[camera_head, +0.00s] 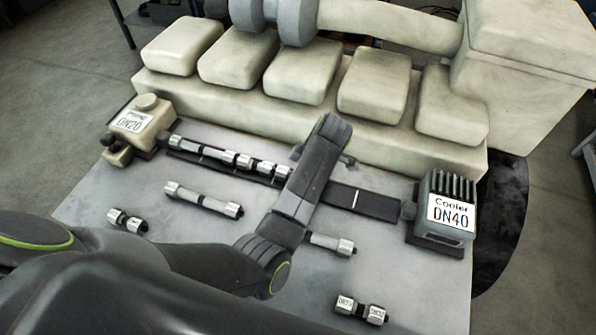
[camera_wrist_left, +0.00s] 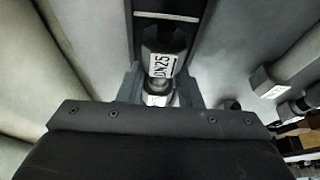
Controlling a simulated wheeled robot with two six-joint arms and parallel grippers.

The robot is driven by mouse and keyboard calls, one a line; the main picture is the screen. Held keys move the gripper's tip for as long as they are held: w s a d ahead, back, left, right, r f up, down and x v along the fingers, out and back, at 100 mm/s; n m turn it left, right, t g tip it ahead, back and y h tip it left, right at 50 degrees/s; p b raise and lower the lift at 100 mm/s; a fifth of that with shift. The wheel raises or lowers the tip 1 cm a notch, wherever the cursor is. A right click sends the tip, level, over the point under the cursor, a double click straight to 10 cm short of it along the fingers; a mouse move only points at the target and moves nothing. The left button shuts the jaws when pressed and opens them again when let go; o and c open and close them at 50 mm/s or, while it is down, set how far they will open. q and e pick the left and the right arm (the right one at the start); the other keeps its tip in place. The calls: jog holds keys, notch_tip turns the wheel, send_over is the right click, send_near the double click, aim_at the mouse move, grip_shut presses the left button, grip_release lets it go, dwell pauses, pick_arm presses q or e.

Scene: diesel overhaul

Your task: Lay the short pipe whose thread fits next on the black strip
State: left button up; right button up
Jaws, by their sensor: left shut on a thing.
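The black strip (camera_head: 378,205) runs between the block labelled DN20 (camera_head: 140,121) and the Cooler block labelled DN40 (camera_head: 450,214). Several silver-ended pipe pieces (camera_head: 228,158) lie in a row on its left part. My left gripper (camera_wrist_left: 160,88) is shut on a short pipe (camera_wrist_left: 163,62) whose facing end reads DN25. In the wrist view this pipe is in line with the strip (camera_wrist_left: 166,18); whether it touches the strip I cannot tell. In the head view my left arm hides the held pipe and the strip's middle. My right gripper is not in view.
Loose pipes lie on the grey table (camera_head: 85,200): a longer one (camera_head: 203,199), a small one (camera_head: 127,220), one partly behind my arm (camera_head: 330,243), and a labelled short one (camera_head: 360,309). The strip's right part is bare. The engine (camera_head: 300,120) stands behind.

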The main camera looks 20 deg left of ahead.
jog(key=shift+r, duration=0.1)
pick_arm(q)
jog(key=o, duration=1.2)
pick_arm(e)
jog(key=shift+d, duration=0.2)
pick_arm(q)
jog(key=shift+o, duration=0.2)
